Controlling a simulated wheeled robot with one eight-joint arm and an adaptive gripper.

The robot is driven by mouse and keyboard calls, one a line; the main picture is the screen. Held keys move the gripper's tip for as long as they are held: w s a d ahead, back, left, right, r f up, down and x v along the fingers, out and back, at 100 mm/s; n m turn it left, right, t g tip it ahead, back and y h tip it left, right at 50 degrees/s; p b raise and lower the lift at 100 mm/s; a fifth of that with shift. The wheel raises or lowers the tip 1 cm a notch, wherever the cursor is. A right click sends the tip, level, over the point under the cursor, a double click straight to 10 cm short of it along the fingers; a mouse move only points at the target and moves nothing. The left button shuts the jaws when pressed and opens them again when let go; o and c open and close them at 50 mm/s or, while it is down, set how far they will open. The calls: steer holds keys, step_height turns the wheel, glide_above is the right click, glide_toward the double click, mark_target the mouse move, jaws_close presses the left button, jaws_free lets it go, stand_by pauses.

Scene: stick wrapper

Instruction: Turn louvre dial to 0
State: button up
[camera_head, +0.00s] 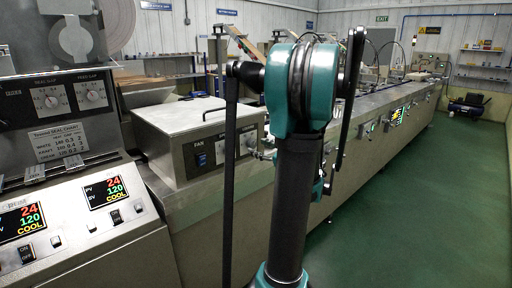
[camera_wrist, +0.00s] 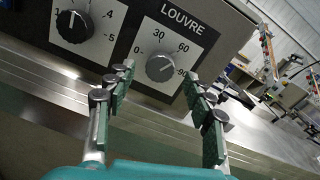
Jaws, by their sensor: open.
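The louvre dial (camera_wrist: 160,67) is a grey round knob on a white plate marked 0, 30, 60 and 90 in the wrist view. Its pointer is small; I cannot tell its exact setting. My gripper (camera_wrist: 159,79) is open, with one finger to the left and one to the right of the dial in the picture. The fingers do not visibly clasp the knob, and I cannot tell whether they touch it. In the head view my arm hides most of the gripper and the dial.
Another dial (camera_wrist: 74,26) with its own scale is left of the louvre dial. In the head view the metal control box (camera_head: 190,122) bears a blue switch (camera_head: 201,159) and stands on a long machine. Green floor (camera_head: 420,215) is clear at right.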

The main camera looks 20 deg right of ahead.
steer(key=shift+x, duration=1.25)
steer(key=shift+c, duration=0.3)
steer(key=c, duration=1.1)
